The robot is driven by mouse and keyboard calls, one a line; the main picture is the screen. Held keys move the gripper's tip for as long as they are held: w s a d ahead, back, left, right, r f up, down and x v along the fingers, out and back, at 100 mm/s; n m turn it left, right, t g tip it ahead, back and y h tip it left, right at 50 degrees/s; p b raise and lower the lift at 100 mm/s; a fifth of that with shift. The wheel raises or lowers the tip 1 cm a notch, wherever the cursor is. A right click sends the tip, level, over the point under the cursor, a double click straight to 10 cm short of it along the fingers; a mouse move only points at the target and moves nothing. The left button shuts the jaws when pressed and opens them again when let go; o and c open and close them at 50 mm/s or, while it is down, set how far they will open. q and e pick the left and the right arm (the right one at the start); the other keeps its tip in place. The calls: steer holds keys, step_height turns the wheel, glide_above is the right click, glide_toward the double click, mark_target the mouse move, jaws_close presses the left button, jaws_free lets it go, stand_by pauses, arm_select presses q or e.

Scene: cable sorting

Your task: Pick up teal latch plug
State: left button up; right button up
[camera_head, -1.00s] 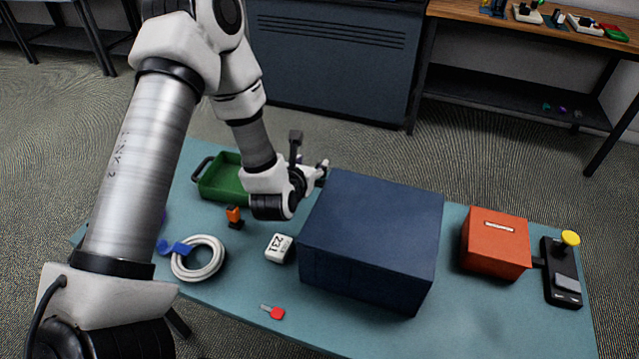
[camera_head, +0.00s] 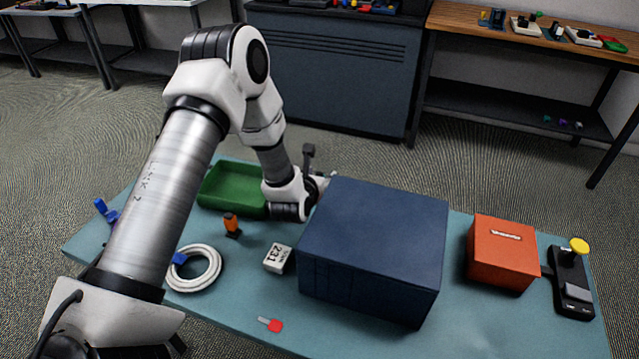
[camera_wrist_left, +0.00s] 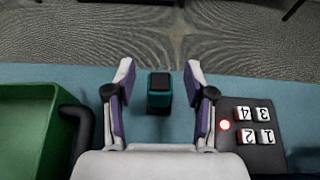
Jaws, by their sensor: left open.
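The teal latch plug (camera_wrist_left: 159,91) shows in the left wrist view. It is a small block with a teal rim and body and a dark top, standing on the blue-green table near its far edge. My left gripper (camera_wrist_left: 157,76) is open, with one finger on each side of the plug and visible gaps between. In the head view my left gripper (camera_head: 325,184) is partly hidden at the back left corner of the large navy box (camera_head: 375,230), and the plug is hidden there. My right gripper is not in view.
A green tray (camera_wrist_left: 50,92) with a dark handle lies left of the gripper. A dark keypad (camera_wrist_left: 235,110) with numbered keys and a red light is close on the right. A coiled white cable (camera_head: 213,272), orange plug (camera_head: 232,224) and orange box (camera_head: 503,262) stand elsewhere on the table.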

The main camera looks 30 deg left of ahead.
arm_select(q)
jaws_close()
steer(key=shift+r, duration=0.15)
